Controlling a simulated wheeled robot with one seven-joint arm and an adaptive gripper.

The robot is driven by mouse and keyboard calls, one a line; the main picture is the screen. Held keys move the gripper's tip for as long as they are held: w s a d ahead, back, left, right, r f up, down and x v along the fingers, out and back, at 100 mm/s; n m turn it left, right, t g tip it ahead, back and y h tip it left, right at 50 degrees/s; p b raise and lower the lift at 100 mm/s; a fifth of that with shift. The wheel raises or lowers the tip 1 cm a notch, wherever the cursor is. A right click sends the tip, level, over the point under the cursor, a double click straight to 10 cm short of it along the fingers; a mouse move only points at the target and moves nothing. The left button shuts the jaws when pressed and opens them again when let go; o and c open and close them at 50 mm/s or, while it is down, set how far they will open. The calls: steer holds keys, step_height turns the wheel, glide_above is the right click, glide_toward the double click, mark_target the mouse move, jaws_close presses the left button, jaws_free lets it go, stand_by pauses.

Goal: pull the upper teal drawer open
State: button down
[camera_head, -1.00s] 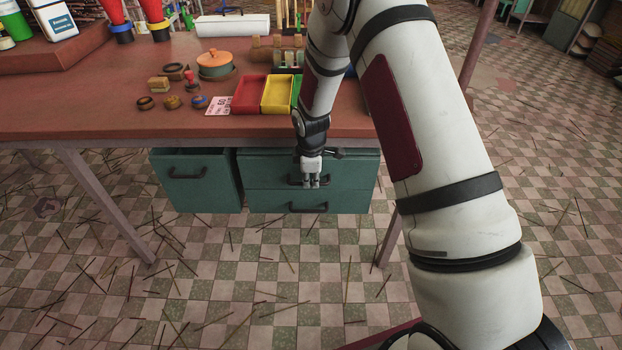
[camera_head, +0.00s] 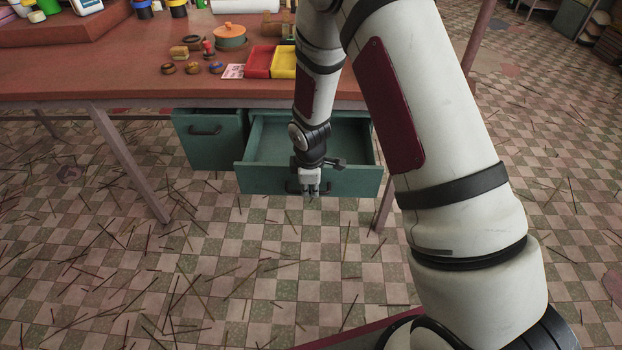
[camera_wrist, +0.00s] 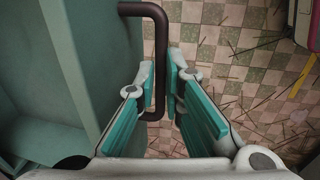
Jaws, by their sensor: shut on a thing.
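The upper teal drawer (camera_head: 262,181) is pulled out from under the table in the head view, and its inside looks empty where it shows. My gripper (camera_head: 310,188) is at the drawer's front, with its fingers at the dark handle. In the wrist view the teal-padded fingers (camera_wrist: 160,97) are shut around the dark bar handle (camera_wrist: 155,22). The drawer front (camera_wrist: 95,60) stands to the left of the handle there. My arm hides part of the drawer's right side, and the lower drawer is hidden behind the open one.
A second teal cabinet (camera_head: 210,140) with a dark handle is to the left. Table legs (camera_head: 130,163) stand on both sides. The table (camera_head: 120,80) holds a red tray (camera_head: 262,60), a yellow tray (camera_head: 284,62) and small items. Thin sticks litter the checkered floor; room in front is open.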

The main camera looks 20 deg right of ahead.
steer(key=shift+s+a, duration=0.2)
steer(key=shift+s, duration=0.3)
steer(key=c, duration=1.7)
jaws_free()
steer(key=r, duration=0.4)
steer(key=s+r, duration=0.1)
steer(key=r, duration=0.3)
steer(key=s+r, duration=0.1)
steer(key=r, duration=0.2)
steer(key=shift+a+r, duration=0.3)
steer(key=shift+r, duration=0.1)
steer(key=shift+a, duration=0.1)
